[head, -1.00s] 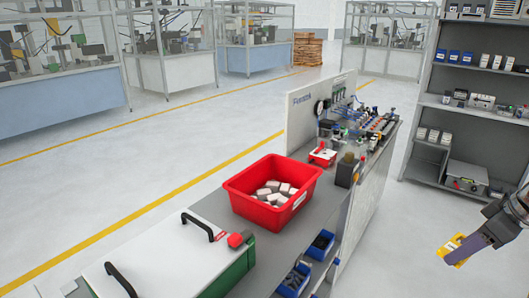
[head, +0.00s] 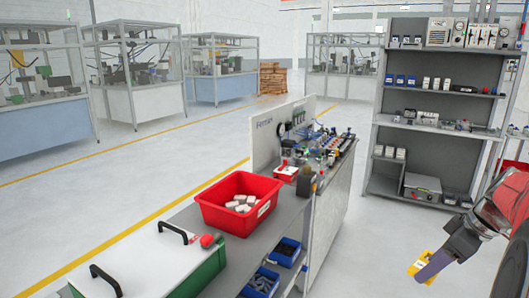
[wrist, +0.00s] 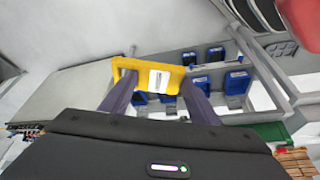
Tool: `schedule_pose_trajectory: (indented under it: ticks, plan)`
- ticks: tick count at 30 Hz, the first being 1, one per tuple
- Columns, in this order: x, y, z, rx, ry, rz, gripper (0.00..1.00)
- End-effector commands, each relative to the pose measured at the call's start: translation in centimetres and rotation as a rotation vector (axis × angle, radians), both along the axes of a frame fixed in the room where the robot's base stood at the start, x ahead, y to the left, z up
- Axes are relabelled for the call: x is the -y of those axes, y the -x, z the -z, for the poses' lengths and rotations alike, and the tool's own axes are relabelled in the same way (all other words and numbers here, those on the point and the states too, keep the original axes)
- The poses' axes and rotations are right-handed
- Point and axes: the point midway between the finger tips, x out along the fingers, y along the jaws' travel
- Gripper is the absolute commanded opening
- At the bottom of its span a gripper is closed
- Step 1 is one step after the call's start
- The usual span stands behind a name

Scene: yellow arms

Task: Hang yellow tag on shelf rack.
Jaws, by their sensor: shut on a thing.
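My gripper (head: 428,268) is at the lower right of the head view, shut on the yellow tag (head: 419,264). In the wrist view the yellow tag (wrist: 183,73) with a white label sits between the two purple fingertips (wrist: 158,80). The grey shelf rack (head: 447,129) stands at the right of the head view, beyond my gripper and apart from it. Its shelves carry small blue and white boxes and grey devices. Blue items on shelving also show behind the tag in the wrist view. No hook can be made out on the rack.
A workbench (head: 178,219) holds a red bin (head: 221,215) of white blocks and a panel of pneumatic parts. Blue bins (head: 286,252) hang on its side. Open floor (head: 378,240) lies between the bench and the rack.

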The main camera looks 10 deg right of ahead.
Motion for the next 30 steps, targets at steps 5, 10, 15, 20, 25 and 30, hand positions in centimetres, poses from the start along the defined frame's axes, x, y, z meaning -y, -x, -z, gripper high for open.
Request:
schedule_pose_trajectory:
  ticks: [5, 10, 15, 20, 25, 30]
  plan:
    - [0.1, 0.1, 0.0, 0.000, 0.000, 0.007, 0.33]
    - [0.6, 0.0, 0.0, 0.000, 0.000, 0.090, 0.33]
    - [1.4, -0.2, 0.1, 0.000, -0.001, 0.182, 0.33]
    - [2.4, -0.2, 0.5, 0.000, 0.000, 0.293, 0.33]
    - [4.0, -0.1, 1.5, -0.001, 0.000, 0.469, 0.33]
    - [4.7, -1.0, 3.0, -0.001, 0.000, 0.636, 0.33]
